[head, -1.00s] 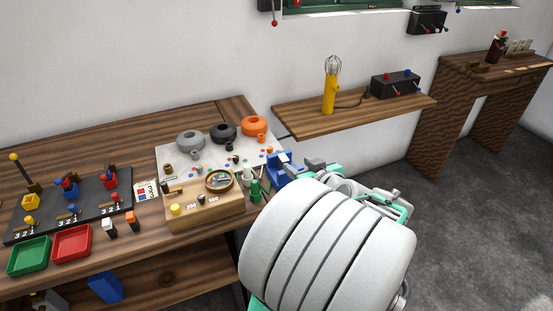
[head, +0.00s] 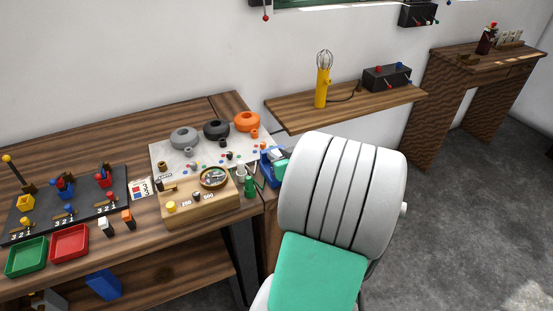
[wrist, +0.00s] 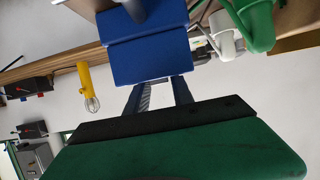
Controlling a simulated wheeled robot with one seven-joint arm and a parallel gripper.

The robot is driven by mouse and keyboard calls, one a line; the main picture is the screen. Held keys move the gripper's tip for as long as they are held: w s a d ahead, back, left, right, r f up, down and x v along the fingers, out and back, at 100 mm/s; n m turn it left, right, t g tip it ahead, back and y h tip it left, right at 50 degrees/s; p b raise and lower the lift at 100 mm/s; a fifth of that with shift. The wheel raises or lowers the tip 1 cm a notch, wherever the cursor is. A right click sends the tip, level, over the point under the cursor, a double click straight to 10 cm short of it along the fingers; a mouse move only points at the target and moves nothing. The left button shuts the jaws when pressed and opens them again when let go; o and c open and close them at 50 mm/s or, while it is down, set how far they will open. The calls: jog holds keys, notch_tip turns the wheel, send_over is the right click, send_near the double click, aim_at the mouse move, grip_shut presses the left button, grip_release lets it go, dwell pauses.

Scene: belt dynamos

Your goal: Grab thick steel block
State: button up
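I cannot surely pick out a thick steel block in either view. A blue vise-like piece (head: 268,156) stands at the bench's right end, partly hidden by my arm. It shows large in the wrist view (wrist: 150,55), with a grey part (wrist: 157,14) above it, cut by the frame edge; I cannot tell if that is the block. My gripper (wrist: 162,90) has its two dark fingers apart with a gap between them. They point at the blue piece, and their tips are hidden at its edge. My gripper is hidden behind my arm in the head view.
A wooden box with a round dial (head: 205,205) stands left of the blue piece. Small green (head: 249,188) and white (head: 240,172) vessels are beside it. A wall shelf (head: 345,108) with a yellow lamp (head: 322,88) lies behind my arm. Open floor is at right.

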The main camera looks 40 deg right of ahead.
grip_shut()
dwell(1.0)
